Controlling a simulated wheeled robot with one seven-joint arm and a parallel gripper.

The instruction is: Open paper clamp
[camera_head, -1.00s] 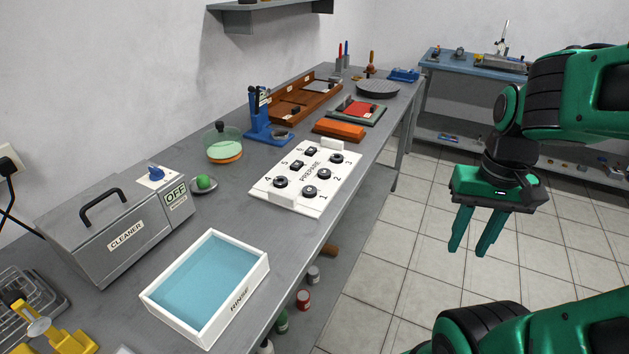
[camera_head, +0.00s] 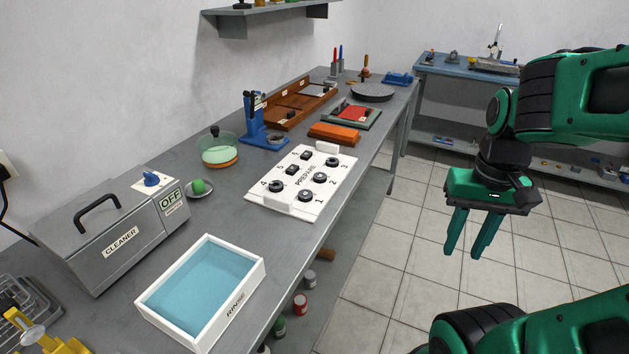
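My gripper (camera_head: 465,252) hangs in the air over the tiled floor, right of the grey workbench (camera_head: 240,205). Its two green fingers point down and stand apart with nothing between them. No part is plainly marked as a paper clamp. A green-edged board with a red sheet (camera_head: 352,114) lies toward the far part of the bench and has a dark bar at its left side. Whether that bar is the clamp, and whether it is open or shut, I cannot tell. My gripper is well apart from the board.
Along the bench stand a grey cleaner box (camera_head: 115,235), a white rinse tray (camera_head: 202,287), a white PREPARE board (camera_head: 304,183) with several black pieces, a blue stand (camera_head: 257,122), an orange block (camera_head: 334,133) and a wooden tray (camera_head: 297,105).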

